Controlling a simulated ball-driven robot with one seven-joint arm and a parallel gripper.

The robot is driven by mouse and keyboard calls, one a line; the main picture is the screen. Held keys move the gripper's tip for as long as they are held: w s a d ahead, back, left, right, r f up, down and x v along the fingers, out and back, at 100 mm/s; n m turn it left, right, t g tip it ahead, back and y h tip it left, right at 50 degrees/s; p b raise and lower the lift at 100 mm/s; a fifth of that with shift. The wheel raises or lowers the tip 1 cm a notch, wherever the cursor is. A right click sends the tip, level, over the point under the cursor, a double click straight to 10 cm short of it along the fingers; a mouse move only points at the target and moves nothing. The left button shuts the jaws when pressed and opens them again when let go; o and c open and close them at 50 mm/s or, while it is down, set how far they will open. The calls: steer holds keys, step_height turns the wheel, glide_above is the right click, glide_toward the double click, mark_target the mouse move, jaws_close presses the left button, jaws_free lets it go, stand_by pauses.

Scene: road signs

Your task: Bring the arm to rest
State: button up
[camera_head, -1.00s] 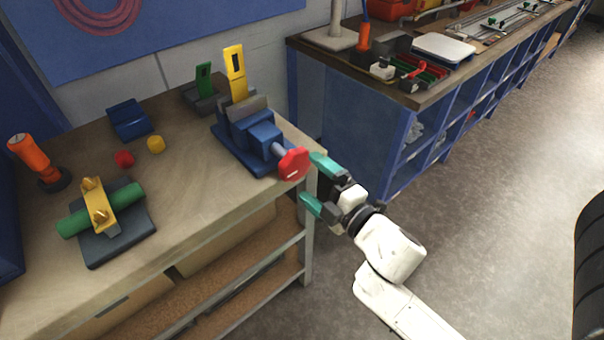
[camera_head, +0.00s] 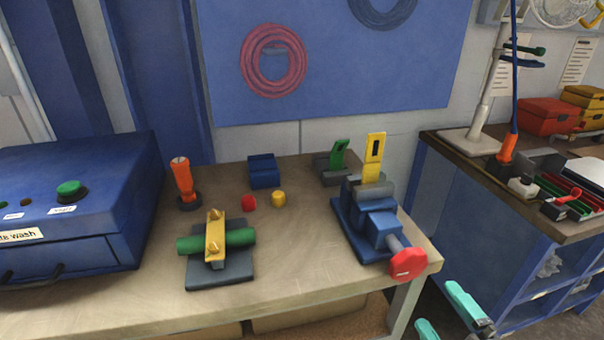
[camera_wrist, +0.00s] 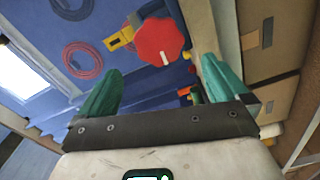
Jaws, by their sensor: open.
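My gripper (camera_head: 449,312) shows only its two teal fingertips at the bottom right of the head view, past the workbench's right front corner. In the wrist view my gripper (camera_wrist: 160,88) is open, its two teal fingers wide apart with nothing between them close by. The blue vise (camera_head: 372,222) stands on the right end of the bench, with a yellow slotted piece (camera_head: 375,158) upright in its jaws. Its red knob (camera_head: 408,264) points toward the front corner, left of my fingers and apart from them. The red knob (camera_wrist: 161,42) appears beyond the fingers in the wrist view.
The wooden workbench (camera_head: 300,245) carries a green bar in a yellow clamp (camera_head: 215,240), an orange-handled tool (camera_head: 183,180), a blue block (camera_head: 263,171), small red and yellow pieces and a green piece in a holder (camera_head: 338,156). A blue box (camera_head: 75,215) stands left; a second bench (camera_head: 480,150) stands right.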

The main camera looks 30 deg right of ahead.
step_height(320, 180, down, 11)
steer(key=d+m+g, duration=0.1)
steer(key=m+g, duration=0.7)
steer(key=m, duration=0.1)
steer(key=s+a+f+m+g+y, duration=0.3)
steer(key=s+a+f+g+y, duration=0.1)
steer(key=s+a+f+g, duration=0.4)
steer(key=a, duration=0.2)
steer(key=shift+s+a+f+y, duration=0.15)
steer(key=shift+s+a+y, duration=0.05)
steer(key=shift+a+y, duration=0.2)
